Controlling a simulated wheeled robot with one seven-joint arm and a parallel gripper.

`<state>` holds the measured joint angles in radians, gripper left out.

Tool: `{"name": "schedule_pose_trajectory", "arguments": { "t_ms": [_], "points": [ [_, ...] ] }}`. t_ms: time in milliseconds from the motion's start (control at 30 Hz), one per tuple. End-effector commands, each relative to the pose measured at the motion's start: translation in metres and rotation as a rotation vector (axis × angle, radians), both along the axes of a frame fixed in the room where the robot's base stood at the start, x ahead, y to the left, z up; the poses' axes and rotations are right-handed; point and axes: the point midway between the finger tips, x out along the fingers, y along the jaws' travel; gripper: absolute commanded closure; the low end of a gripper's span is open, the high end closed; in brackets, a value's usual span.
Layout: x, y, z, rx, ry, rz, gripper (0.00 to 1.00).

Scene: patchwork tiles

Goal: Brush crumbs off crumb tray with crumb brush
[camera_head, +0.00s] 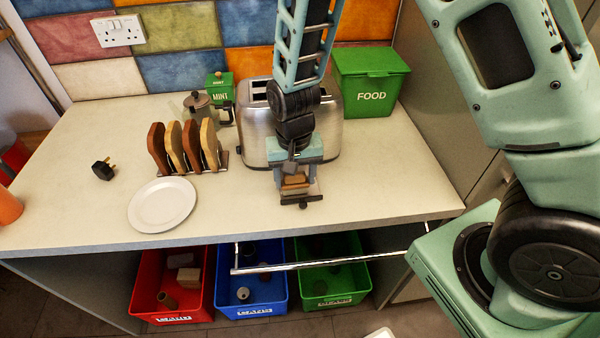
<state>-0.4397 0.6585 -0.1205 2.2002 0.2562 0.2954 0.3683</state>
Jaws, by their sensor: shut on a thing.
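My gripper (296,177) points down in front of the steel toaster (255,138), above the front part of the counter. It is shut on a small brown wooden piece (296,187), which looks like the crumb brush. A dark narrow bar (301,202) shows just below it. I cannot tell whether the bar is the brush's bristles or an edge of the crumb tray. No crumb tray is clearly seen, and crumbs are too small to make out. My gripper and arm hide part of the toaster.
A white plate (162,205), a rack of toast slices (183,148) and a black plug (103,170) are on the left of the counter (235,218). A green FOOD bin (369,83) stands behind. A metal rail (300,265) and red, blue and green crates are below the front edge.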

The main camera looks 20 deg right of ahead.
Motion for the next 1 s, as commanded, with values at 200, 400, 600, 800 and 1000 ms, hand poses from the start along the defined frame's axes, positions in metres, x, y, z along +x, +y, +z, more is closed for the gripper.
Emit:
{"name": "schedule_pose_trajectory", "arguments": {
  "t_ms": [200,400,600,800,1000],
  "points": [
    [0.002,0.009,0.0,0.0,0.0,-0.001,0.59],
    [0.001,0.003,-0.001,0.0,0.0,-0.002,0.59],
    [-0.002,-0.007,-0.003,0.0,0.0,-0.001,0.59],
    [-0.004,-0.012,-0.003,-0.001,0.001,-0.001,0.59],
    [-0.006,-0.02,-0.002,0.0,0.002,-0.002,0.59]
  ]
}}
